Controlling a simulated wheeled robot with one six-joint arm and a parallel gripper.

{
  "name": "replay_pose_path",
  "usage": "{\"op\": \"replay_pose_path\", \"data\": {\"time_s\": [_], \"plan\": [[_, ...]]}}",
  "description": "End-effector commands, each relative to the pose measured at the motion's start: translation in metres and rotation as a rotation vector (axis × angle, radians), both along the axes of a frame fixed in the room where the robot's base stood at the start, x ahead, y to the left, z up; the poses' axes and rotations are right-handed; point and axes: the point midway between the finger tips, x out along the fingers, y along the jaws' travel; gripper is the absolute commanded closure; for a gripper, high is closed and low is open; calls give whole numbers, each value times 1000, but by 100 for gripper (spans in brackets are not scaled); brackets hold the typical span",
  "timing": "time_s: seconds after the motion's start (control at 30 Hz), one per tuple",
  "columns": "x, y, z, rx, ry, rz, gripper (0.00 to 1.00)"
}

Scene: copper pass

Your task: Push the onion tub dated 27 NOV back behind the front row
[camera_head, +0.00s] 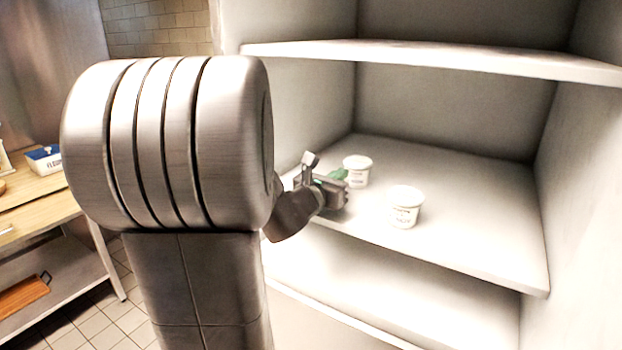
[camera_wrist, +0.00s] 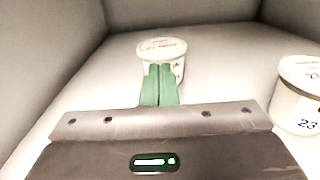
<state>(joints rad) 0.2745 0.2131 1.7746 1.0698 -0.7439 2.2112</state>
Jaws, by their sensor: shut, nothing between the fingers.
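Two white lidded tubs stand upright on the middle shelf. One tub (camera_head: 359,169) stands farther back on the left; in the wrist view this tub (camera_wrist: 150,47) is straight ahead, its label mostly hidden behind my fingers, so I cannot read its date. The other tub (camera_head: 405,210) stands nearer the shelf's front edge on the right; in the wrist view this tub (camera_wrist: 297,90) shows a label with "23". My gripper (camera_head: 340,175) has its green fingers (camera_wrist: 160,82) together and empty, pointing at the farther tub. I cannot tell whether they touch it.
The middle shelf (camera_head: 470,190) is bare behind and to the right of the tubs. An upper shelf (camera_head: 430,56) hangs above and a lower shelf (camera_head: 400,290) lies below. A side table (camera_head: 40,205) with a blue and white box (camera_head: 44,158) stands at far left.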

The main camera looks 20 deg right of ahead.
Motion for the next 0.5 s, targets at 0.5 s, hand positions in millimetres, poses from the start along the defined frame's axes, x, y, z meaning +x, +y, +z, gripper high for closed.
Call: {"op": "replay_pose_path", "data": {"time_s": [0.5], "plan": [[16, -21, 0, -1, -1, 0, 100]]}}
